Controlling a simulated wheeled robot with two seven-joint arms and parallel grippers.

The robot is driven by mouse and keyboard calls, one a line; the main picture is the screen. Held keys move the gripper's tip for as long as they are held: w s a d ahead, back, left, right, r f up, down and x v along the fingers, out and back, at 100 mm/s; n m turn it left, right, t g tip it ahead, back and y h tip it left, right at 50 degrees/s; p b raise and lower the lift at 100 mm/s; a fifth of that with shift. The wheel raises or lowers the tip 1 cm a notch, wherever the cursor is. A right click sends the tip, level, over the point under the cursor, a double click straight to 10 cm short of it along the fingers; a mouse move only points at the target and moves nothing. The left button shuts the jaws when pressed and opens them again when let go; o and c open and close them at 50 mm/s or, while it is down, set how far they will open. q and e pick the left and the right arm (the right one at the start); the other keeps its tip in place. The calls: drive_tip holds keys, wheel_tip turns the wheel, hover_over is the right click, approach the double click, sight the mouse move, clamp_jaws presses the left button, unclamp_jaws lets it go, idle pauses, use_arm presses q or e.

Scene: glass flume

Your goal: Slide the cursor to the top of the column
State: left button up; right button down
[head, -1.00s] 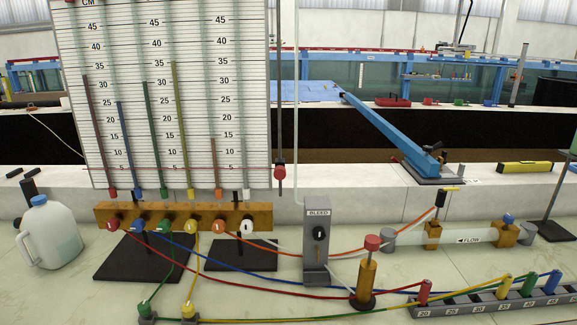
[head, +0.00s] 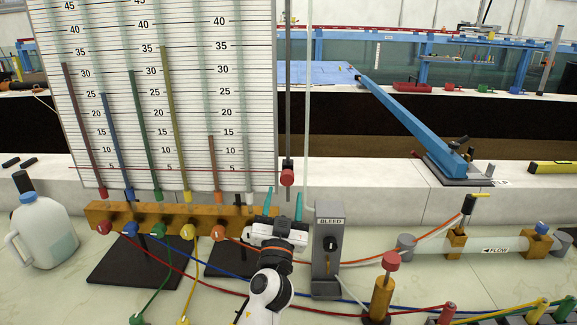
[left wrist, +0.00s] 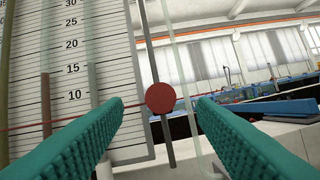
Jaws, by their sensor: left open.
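The cursor is a small slider with a red round knob (head: 287,178) near the bottom of a thin dark vertical column (head: 289,80), at the right edge of the manometer board (head: 190,100). A thin red line runs from it across the board near the 5 mark. My left gripper (head: 284,205) is just below the knob in the head view, its two teal fingers pointing up and apart. In the left wrist view the knob (left wrist: 160,98) lies ahead, between the open fingers (left wrist: 158,112) and apart from them. My right gripper is not in view.
The grey bleed box (head: 328,250) stands just right of my left gripper. The brass manifold (head: 180,218) with coloured tubes is to the left. A thin clear vertical tube (head: 309,100) rises close to the right of the column. A blue lever (head: 410,120) lies farther right.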

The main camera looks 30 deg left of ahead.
sight(288, 171)
use_arm(q)
drive_tip(key=p+x, duration=0.1)
drive_tip(key=x, duration=0.3)
drive_tip(key=shift+w, duration=0.2)
drive_tip(key=p+x, duration=0.1)
drive_tip(key=x, duration=0.2)
drive_tip(key=shift+w+a, duration=0.25)
drive_tip(key=shift+w, duration=0.05)
drive_tip(key=shift+w+a+r, duration=0.1)
drive_tip(key=shift+w+a, duration=0.1)
drive_tip(key=shift+w, duration=0.15)
drive_tip(key=c, duration=1.1)
clamp_jaws()
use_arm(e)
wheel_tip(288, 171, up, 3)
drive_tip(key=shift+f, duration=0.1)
